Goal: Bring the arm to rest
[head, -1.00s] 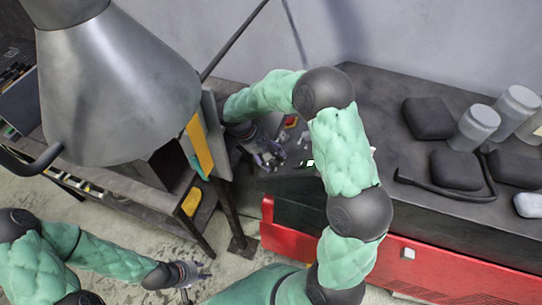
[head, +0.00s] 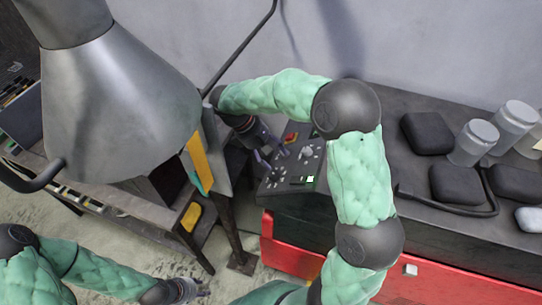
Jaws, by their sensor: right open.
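My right arm reaches up from the bottom middle, bends at the top and comes down toward a dark control panel (head: 287,183). My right gripper (head: 272,154) is open at the panel's left edge, close to a red switch (head: 290,138). I see nothing between its fingers; whether they touch the panel I cannot tell. My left gripper (head: 200,289) hangs at the bottom edge over the concrete floor, apart from everything; its fingers are small and partly cut off.
A large grey metal hood (head: 118,95) hangs at the left, close to my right gripper. A dark workbench stands under it. The red cabinet (head: 290,247) carries black padded blocks (head: 427,133) and grey cylinders (head: 474,142) at the right. Bare floor shows at the lower left.

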